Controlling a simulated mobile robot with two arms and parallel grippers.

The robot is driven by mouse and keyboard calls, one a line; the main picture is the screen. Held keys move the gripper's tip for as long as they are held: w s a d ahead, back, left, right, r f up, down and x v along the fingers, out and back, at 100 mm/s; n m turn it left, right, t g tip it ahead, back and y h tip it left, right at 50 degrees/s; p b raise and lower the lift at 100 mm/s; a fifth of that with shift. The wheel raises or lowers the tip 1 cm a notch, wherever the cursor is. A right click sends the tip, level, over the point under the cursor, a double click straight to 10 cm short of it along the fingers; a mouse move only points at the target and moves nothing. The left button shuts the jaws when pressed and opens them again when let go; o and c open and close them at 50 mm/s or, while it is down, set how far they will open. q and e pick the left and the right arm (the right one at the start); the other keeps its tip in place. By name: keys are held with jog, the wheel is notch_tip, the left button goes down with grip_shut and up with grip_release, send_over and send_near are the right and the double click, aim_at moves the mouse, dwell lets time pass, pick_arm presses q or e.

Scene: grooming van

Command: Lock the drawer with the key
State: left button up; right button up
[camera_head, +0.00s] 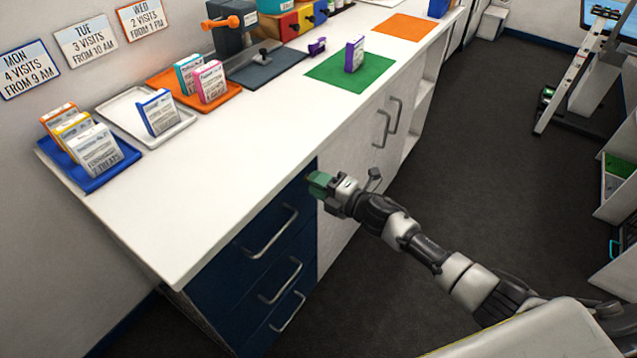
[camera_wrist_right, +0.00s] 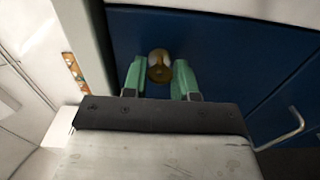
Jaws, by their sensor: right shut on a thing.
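The blue drawer unit (camera_head: 240,270) stands under the near end of the white counter, its drawer fronts closed. My right gripper (camera_head: 319,183) is at the upper right corner of the top drawer, just under the counter edge. In the right wrist view its green fingers (camera_wrist_right: 160,80) are shut on the key, with a round brass piece (camera_wrist_right: 158,66) between them against the blue front (camera_wrist_right: 225,50). I cannot tell which part of the brass is key and which is lock, or how far the key is in. My left gripper is not in view.
Drawer handles (camera_head: 270,232) stick out left of the gripper; one also shows in the right wrist view (camera_wrist_right: 285,130). White cabinet doors with handles (camera_head: 381,128) adjoin on the right. The counter holds trays of boxes, including a blue tray (camera_head: 127,158). Dark floor (camera_head: 440,120) is clear.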

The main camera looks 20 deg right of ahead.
jog(key=o, duration=0.9)
jog(key=shift+b+v, duration=0.35)
jog(key=shift+v, duration=5.05)
